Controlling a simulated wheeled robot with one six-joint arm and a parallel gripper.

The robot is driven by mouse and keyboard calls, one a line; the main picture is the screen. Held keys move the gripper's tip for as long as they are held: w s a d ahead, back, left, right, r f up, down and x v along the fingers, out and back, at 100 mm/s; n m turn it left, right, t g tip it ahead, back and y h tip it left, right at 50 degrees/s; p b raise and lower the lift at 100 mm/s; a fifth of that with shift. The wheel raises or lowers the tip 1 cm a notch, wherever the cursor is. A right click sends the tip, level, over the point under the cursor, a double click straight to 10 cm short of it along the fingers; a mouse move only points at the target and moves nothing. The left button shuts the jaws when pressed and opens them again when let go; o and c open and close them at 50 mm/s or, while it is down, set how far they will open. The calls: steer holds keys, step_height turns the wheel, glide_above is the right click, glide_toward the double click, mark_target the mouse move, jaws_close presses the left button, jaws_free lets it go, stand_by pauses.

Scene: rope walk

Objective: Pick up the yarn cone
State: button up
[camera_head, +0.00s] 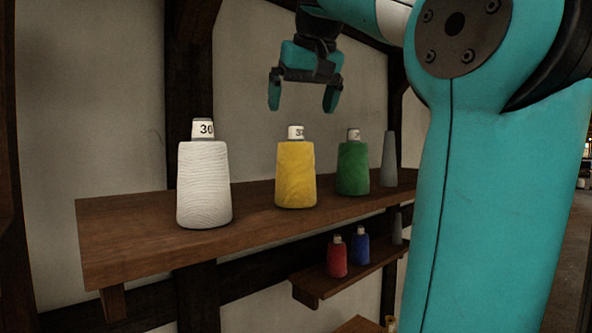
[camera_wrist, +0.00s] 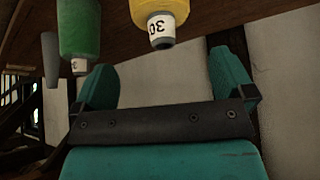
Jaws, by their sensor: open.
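Three yarn cones stand upright in a row on the upper wooden shelf in the head view: a white one (camera_head: 204,185), a yellow one (camera_head: 296,178) and a green one (camera_head: 352,168). Each has a pale top, and a "30" reads clearly on the white one. My gripper (camera_head: 302,108) is open and empty, above the shelf and near the yellow cone, touching none of them. In the wrist view the open gripper (camera_wrist: 165,85) faces the yellow cone (camera_wrist: 158,12), with the green cone (camera_wrist: 80,30) to the left. The white cone is not in the wrist view.
A bare grey cone (camera_head: 389,160) stands right of the green cone on the upper shelf (camera_head: 120,235). A lower shelf (camera_head: 318,286) holds a red cone (camera_head: 337,257), a blue cone (camera_head: 360,247) and a grey cone (camera_head: 398,229). Dark timber posts (camera_head: 187,80) stand against the pale wall.

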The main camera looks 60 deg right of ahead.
mark_target(294, 135)
steer(key=shift+b+x, duration=0.5)
steer(key=shift+x, duration=0.65)
steer(key=b+x, duration=0.3)
steer(key=x, duration=0.1)
steer(key=shift+a+f, duration=0.25)
steer(key=shift+a, duration=0.1)
steer(key=shift+w+d+f+b, duration=0.25)
steer(key=shift+w+f+b, duration=0.1)
steer(key=shift+b, duration=0.25)
steer(key=shift+s, duration=0.1)
steer(key=shift+r, duration=0.1)
steer(key=c, duration=1.3)
steer(key=shift+c, duration=0.2)
